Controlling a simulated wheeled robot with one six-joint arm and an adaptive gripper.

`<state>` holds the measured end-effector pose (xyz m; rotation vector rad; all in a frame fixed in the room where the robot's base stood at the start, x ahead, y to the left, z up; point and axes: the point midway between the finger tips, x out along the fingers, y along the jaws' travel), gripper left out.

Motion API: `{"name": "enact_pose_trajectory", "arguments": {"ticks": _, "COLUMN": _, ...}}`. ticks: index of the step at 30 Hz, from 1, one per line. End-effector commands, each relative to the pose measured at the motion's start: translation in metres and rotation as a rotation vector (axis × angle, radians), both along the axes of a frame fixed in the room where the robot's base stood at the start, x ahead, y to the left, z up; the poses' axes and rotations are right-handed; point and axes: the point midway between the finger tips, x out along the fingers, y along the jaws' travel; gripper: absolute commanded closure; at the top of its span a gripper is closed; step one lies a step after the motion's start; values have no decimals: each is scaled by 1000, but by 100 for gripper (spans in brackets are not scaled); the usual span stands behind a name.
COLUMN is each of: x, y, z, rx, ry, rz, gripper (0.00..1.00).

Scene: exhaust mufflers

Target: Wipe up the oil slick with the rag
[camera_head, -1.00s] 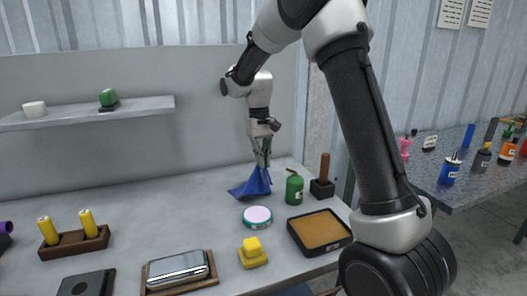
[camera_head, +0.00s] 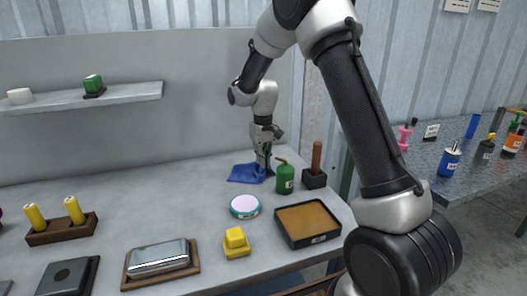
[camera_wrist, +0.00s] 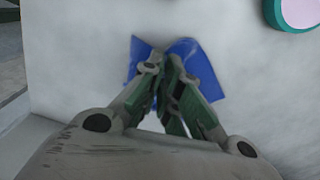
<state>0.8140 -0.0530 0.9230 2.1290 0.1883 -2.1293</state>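The blue rag (camera_head: 245,173) lies spread on the workbench near the back wall. In the wrist view the rag (camera_wrist: 205,72) shows on both sides of my fingertips, with a fold rising at them. My gripper (camera_head: 264,163) points down onto the rag; in the wrist view my gripper (camera_wrist: 164,66) has its fingertips close together, pinching the rag's middle. I cannot make out an oil slick on the bench; whatever is under the rag is hidden.
Close to the rag stand a green can (camera_head: 285,180), a dark block with a wooden handle (camera_head: 315,170) and a round teal-rimmed tin (camera_head: 245,206). A black tray with brown filling (camera_head: 308,222) and a yellow block (camera_head: 236,242) are nearer. The bench (camera_head: 150,200) left of the rag is clear.

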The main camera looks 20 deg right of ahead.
Motion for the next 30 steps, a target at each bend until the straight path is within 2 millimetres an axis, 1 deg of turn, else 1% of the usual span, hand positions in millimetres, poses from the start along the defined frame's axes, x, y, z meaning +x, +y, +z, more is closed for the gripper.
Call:
{"name": "enact_pose_trajectory", "arguments": {"ticks": 1, "x": -1, "y": 0, "z": -6, "rx": -1, "ry": 3, "rz": 0, "gripper": 100}}
{"name": "enact_pose_trajectory", "arguments": {"ticks": 3, "x": -1, "y": 0, "z": -13, "rx": 0, "ry": 2, "rz": 0, "gripper": 100}}
{"name": "enact_pose_trajectory", "arguments": {"ticks": 6, "x": -1, "y": 0, "z": -18, "rx": 0, "ry": 2, "rz": 0, "gripper": 100}}
{"name": "enact_pose_trajectory", "arguments": {"ticks": 14, "x": 0, "y": 0, "z": -19, "rx": 0, "ry": 1, "rz": 0, "gripper": 100}}
{"name": "enact_pose_trajectory", "arguments": {"ticks": 15, "x": 0, "y": 0, "z": -18, "rx": 0, "ry": 1, "rz": 0, "gripper": 88}}
{"name": "enact_pose_trajectory", "arguments": {"ticks": 17, "x": 0, "y": 0, "z": -18, "rx": 0, "ry": 1, "rz": 0, "gripper": 78}}
{"name": "enact_pose_trajectory", "arguments": {"ticks": 18, "x": 0, "y": 0, "z": -18, "rx": 0, "ry": 1, "rz": 0, "gripper": 70}}
{"name": "enact_pose_trajectory", "arguments": {"ticks": 20, "x": 0, "y": 0, "z": -18, "rx": 0, "ry": 1, "rz": 0, "gripper": 59}}
{"name": "enact_pose_trajectory", "arguments": {"ticks": 21, "x": 0, "y": 0, "z": -18, "rx": 0, "ry": 0, "rz": 0, "gripper": 52}}
{"name": "enact_pose_trajectory", "arguments": {"ticks": 25, "x": 0, "y": 0, "z": -18, "rx": 0, "ry": 0, "rz": 0, "gripper": 29}}
{"name": "enact_pose_trajectory", "arguments": {"ticks": 30, "x": 0, "y": 0, "z": -18, "rx": 0, "ry": 0, "rz": 0, "gripper": 29}}
